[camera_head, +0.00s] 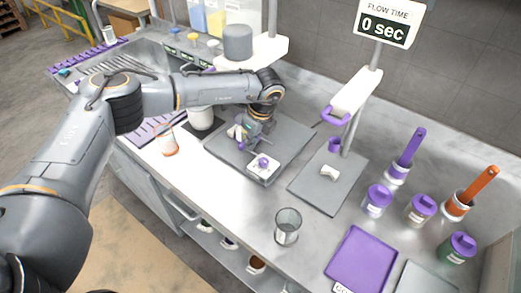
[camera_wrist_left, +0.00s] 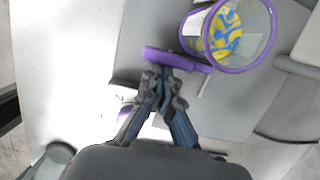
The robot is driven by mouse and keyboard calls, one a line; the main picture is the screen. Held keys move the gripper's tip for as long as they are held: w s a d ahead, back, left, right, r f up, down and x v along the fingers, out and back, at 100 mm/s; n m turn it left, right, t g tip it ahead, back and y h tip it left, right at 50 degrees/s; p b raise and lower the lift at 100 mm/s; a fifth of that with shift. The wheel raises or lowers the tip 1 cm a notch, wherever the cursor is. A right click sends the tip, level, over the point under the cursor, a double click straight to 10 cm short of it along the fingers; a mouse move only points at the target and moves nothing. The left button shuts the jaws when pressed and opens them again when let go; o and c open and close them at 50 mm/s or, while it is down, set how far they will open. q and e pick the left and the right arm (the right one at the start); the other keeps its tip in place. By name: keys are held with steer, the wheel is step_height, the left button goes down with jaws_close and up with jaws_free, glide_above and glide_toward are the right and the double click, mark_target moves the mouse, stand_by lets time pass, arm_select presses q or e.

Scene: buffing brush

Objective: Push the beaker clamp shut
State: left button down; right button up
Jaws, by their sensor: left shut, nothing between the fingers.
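In the left wrist view a purple bar of the clamp (camera_wrist_left: 160,55) lies across the front of my left gripper (camera_wrist_left: 165,76). The fingers are shut with nothing between them. The tips are at the bar and seem to touch it; exact contact is hard to tell. Beyond the bar is a purple-rimmed clear beaker (camera_wrist_left: 262,42) with yellow and blue contents. A gap shows between part of the bar and the rim. In the head view my left gripper (camera_head: 243,133) is low over the grey stand plate (camera_head: 285,133), and my arm hides the clamp. My right gripper is not in view.
A white block with a purple knob (camera_head: 263,162) sits beside the gripper. An empty glass beaker (camera_head: 287,228) and an orange-rimmed beaker (camera_head: 166,140) stand on the bench. A second stand (camera_head: 325,185) is at right, near purple-lidded jars (camera_head: 377,200) and a purple mat (camera_head: 361,262).

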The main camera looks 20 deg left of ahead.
arm_select(q)
steer(key=shift+w+a, duration=0.1)
steer(key=shift+a, duration=0.2)
steer(key=shift+d+r, duration=0.1)
